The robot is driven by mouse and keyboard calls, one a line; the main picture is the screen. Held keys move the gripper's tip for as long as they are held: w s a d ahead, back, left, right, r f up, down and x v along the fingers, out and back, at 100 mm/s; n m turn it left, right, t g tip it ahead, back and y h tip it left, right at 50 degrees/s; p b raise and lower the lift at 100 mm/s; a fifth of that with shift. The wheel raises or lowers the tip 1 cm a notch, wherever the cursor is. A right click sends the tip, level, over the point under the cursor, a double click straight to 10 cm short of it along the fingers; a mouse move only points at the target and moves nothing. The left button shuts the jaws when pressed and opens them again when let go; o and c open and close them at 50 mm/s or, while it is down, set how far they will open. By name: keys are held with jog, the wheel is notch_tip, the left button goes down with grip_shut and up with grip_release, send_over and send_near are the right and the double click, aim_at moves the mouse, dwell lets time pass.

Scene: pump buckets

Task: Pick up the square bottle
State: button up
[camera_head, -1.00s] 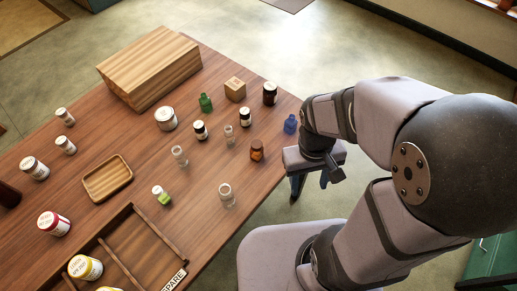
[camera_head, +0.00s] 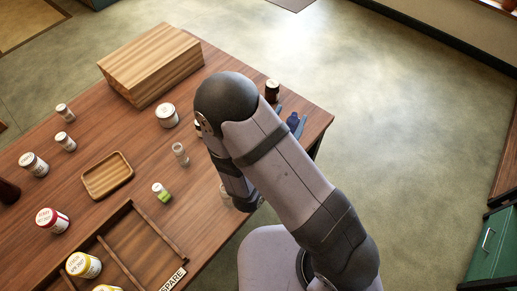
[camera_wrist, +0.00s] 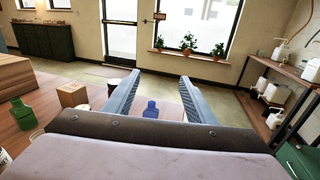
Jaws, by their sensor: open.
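A small blue bottle (camera_wrist: 151,109) with a squarish body and narrow neck stands upright on the table. In the wrist view it shows between the two fingers of my gripper (camera_wrist: 160,77), which is open and empty. In the head view the blue bottle (camera_head: 292,119) is near the table's right corner, with my fingertips close to it and my arm covering much of the area. A green bottle (camera_wrist: 22,112) of similar shape stands at the left in the wrist view; my arm hides it in the head view. Contact with the blue bottle cannot be told.
A wooden cube (camera_wrist: 72,95) is left of my fingers. A large wooden block (camera_head: 150,68), a small tray (camera_head: 107,176) and several jars occupy the table's left part. The table edge lies close right of the blue bottle.

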jog(key=a+f+n+y, duration=0.1)
jog(key=a+y, duration=0.1)
jog(key=a+f+n+t+y, duration=0.1)
jog(key=a+n, duration=0.1)
jog(key=a, duration=0.1)
jog(key=a+n+t+y, duration=0.1)
jog(key=a+y, duration=0.1)
jog(key=a, duration=0.1)
jog(key=shift+w+a+f+y, duration=0.15)
jog(key=shift+w+f+y, duration=0.15)
jog(key=shift+f, duration=1.25)
jog(key=shift+f, duration=0.1)
jog(key=shift+f, duration=0.6)
notch_tip(320, 180, down, 3)
jog(key=shift+f+p, duration=0.1)
jog(key=shift+p, duration=0.2)
jog(key=shift+w+d+p, duration=0.25)
jog(key=shift+w+p, duration=0.05)
jog(key=shift+w, duration=0.55)
jog(key=shift+w+d, duration=0.1)
jog(key=shift+w, duration=0.55)
jog(key=c, duration=1.2)
